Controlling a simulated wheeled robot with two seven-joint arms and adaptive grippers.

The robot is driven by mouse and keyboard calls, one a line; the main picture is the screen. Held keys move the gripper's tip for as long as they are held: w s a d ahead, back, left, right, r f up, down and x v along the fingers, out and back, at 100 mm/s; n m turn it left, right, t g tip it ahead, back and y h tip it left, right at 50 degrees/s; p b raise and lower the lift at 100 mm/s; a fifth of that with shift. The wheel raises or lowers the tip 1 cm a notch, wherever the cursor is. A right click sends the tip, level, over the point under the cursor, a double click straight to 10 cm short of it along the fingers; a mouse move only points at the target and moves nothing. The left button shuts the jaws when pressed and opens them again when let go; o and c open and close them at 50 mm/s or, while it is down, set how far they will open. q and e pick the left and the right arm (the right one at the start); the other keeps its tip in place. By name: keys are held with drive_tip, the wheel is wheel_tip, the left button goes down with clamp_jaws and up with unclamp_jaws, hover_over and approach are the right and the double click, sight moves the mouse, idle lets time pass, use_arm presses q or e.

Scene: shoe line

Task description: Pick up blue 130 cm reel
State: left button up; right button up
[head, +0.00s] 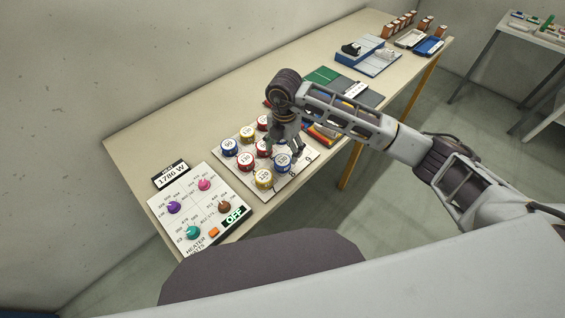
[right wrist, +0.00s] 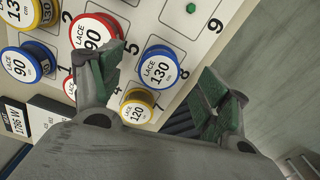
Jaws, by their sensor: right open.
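The blue reel with a white "130" label (right wrist: 159,69) sits on a numbered board. In the right wrist view it lies between and just beyond the two fingers of my right gripper (right wrist: 168,82), which is open and empty. In the head view the right gripper (head: 285,147) is over the board's right part, close above the blue reel (head: 283,161), which it partly hides. Contact cannot be told. My left gripper is not in view.
The white board (head: 224,169) holds other reels: a yellow one (right wrist: 137,107) and a red one (right wrist: 92,33) beside the blue 130 reel, and a blue 90 reel (right wrist: 18,66). A heater panel (head: 190,203) stands in front. The table edge is close on the right.

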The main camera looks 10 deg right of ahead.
sight(283, 159)
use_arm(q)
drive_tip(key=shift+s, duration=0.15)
use_arm(e)
drive_tip(key=shift+s+a+f, duration=0.1)
drive_tip(key=shift+s+f, duration=0.05)
drive_tip(key=shift+f, duration=0.4)
drive_tip(key=f, duration=0.2)
drive_tip(key=shift+s+a+f+p, duration=0.15)
drive_tip(key=shift+s+f+p, duration=0.15)
drive_tip(key=shift+f+p, duration=0.1)
drive_tip(key=shift+f, duration=0.55)
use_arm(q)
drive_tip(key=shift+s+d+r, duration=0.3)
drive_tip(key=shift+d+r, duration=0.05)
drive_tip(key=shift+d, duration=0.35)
use_arm(e)
drive_tip(key=shift+f, duration=0.1)
drive_tip(key=c, duration=1.1)
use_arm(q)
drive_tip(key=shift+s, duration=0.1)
